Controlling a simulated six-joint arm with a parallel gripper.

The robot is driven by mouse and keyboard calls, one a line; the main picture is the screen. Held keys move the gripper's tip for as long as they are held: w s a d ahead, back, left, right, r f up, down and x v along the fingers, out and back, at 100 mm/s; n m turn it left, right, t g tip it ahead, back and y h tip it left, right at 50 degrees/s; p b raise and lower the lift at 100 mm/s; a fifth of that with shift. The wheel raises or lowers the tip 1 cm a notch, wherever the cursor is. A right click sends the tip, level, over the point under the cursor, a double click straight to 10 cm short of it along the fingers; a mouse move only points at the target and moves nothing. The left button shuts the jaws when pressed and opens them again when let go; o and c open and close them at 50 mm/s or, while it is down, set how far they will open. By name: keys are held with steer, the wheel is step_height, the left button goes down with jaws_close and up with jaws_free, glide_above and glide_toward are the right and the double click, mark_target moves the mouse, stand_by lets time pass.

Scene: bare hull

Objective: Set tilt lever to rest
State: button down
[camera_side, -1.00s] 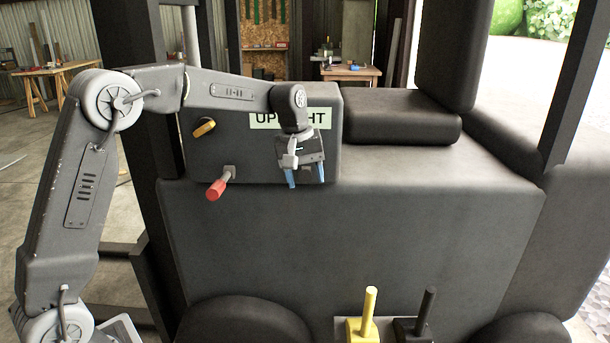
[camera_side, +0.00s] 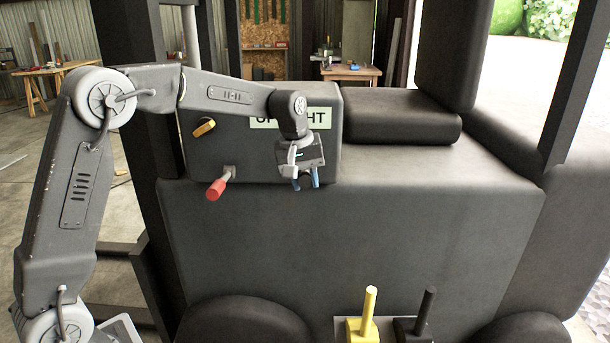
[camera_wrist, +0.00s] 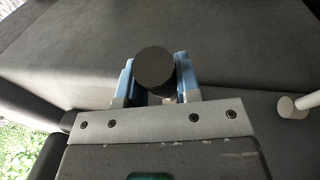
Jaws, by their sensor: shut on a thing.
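My gripper (camera_side: 306,183) is in front of the right part of the dark control box (camera_side: 260,160). In the wrist view, its blue fingers (camera_wrist: 155,82) are shut around a dark round knob (camera_wrist: 155,67), which faces the camera end-on. The knob's shaft is hidden, and no marking on it shows it to be the tilt lever. A red-tipped lever (camera_side: 217,188) sticks out of the box to the left, apart from my gripper.
A yellow-orange knob (camera_side: 204,127) is on the box above the red lever. A yellow lever (camera_side: 369,312) and a black lever (camera_side: 426,308) stand low at the front. A black seat (camera_side: 400,117) is to the right. A pale rod (camera_wrist: 300,103) shows at the right of the wrist view.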

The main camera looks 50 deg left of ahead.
steer(key=shift+s+d+f+t+y, duration=0.15)
steer(key=shift+f+t+y, duration=0.55)
steer(key=shift+f, duration=0.3)
steer(key=shift+s+d+f+t+y, duration=0.1)
steer(key=shift+f+t+y, duration=0.55)
steer(key=shift+f, duration=0.35)
steer(key=c, duration=0.8)
jaws_free()
steer(key=v, duration=1.4)
